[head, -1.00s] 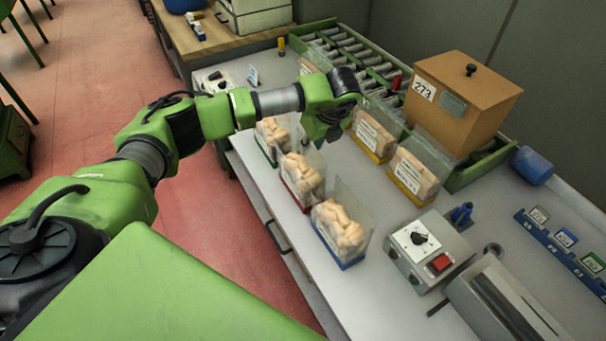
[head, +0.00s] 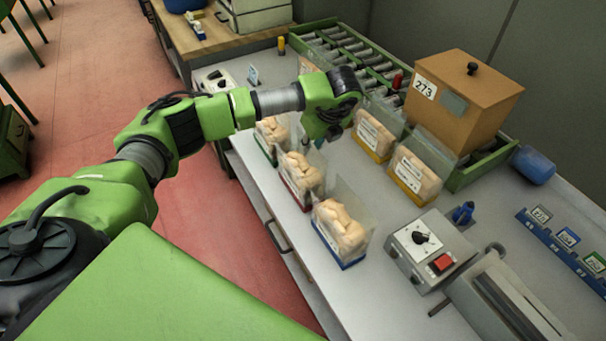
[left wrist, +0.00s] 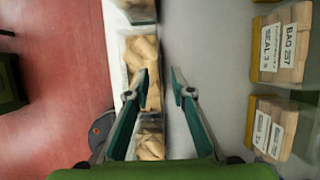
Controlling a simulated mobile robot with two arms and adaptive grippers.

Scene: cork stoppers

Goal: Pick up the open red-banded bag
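The open red-banded bag (head: 302,174) stands upright on the bench, the middle of three open clear bags of corks. It also shows in the left wrist view (left wrist: 139,50). My left gripper (left wrist: 161,74) points down over this bag's side. Its two fingers are apart with nothing gripped; the left finger overlaps the corks in the picture, and the right finger is over the bare bench side. In the head view the left gripper (head: 309,143) is just behind the red-banded bag, its fingertips mostly hidden. I cannot tell whether it touches the bag. My right gripper is not in view.
A green-banded bag (head: 271,138) and a blue-banded bag (head: 341,236) stand on either side. Two yellow-banded labelled bags (head: 414,174) stand behind, by the roller rack. A control box (head: 428,247) is at the right. Bare bench lies between the rows.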

